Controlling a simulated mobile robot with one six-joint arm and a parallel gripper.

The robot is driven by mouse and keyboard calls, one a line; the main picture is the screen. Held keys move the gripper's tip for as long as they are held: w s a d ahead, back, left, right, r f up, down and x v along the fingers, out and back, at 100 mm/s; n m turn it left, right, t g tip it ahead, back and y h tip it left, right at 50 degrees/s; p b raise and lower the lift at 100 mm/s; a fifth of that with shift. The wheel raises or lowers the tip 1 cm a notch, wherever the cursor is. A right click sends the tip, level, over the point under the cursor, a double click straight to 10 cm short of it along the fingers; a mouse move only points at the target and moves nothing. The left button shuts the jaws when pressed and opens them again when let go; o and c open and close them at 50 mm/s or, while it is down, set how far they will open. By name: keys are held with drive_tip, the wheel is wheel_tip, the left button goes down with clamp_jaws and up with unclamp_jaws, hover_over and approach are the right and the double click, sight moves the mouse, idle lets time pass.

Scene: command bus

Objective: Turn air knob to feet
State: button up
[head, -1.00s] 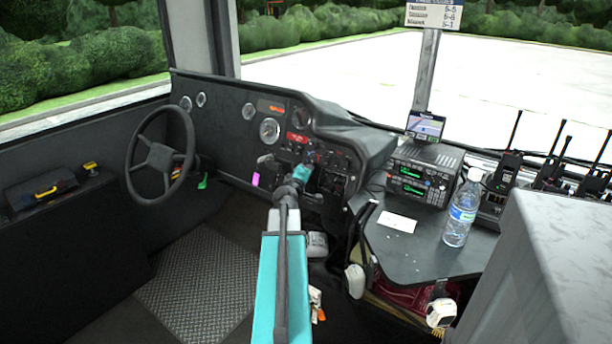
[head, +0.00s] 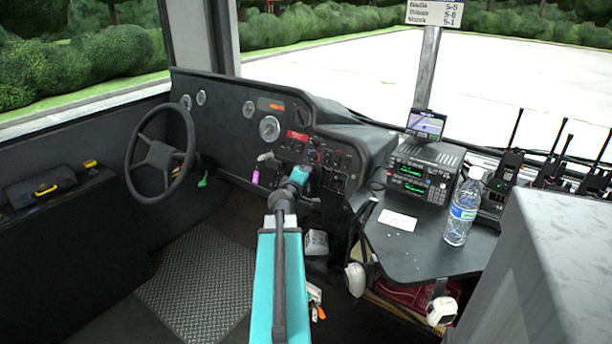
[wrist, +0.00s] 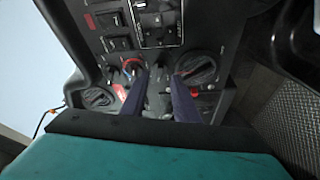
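In the wrist view, the dash panel carries several round knobs, and I cannot tell for certain which is the air knob. One is a large dark knob (wrist: 199,68) on the right. Another is a knob with a red and blue ring (wrist: 133,68) left of centre. A third dark knob (wrist: 97,97) is at the far left. My gripper (wrist: 160,76) is open over the panel, its two dark fingers apart. The left fingertip overlaps the ringed knob's edge and the right one is beside the large dark knob; contact is unclear. In the head view, my gripper (head: 307,172) is at the dashboard (head: 225,130).
Rows of switches (wrist: 155,20) lie beyond the fingers. In the head view, the steering wheel (head: 160,155) is left of my arm. A side shelf (head: 410,255) on the right bears a water bottle (head: 462,208) and a radio (head: 420,175). Open floor (head: 200,285) is left of my arm.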

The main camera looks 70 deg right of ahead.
drive_tip(key=shift+v, duration=1.85)
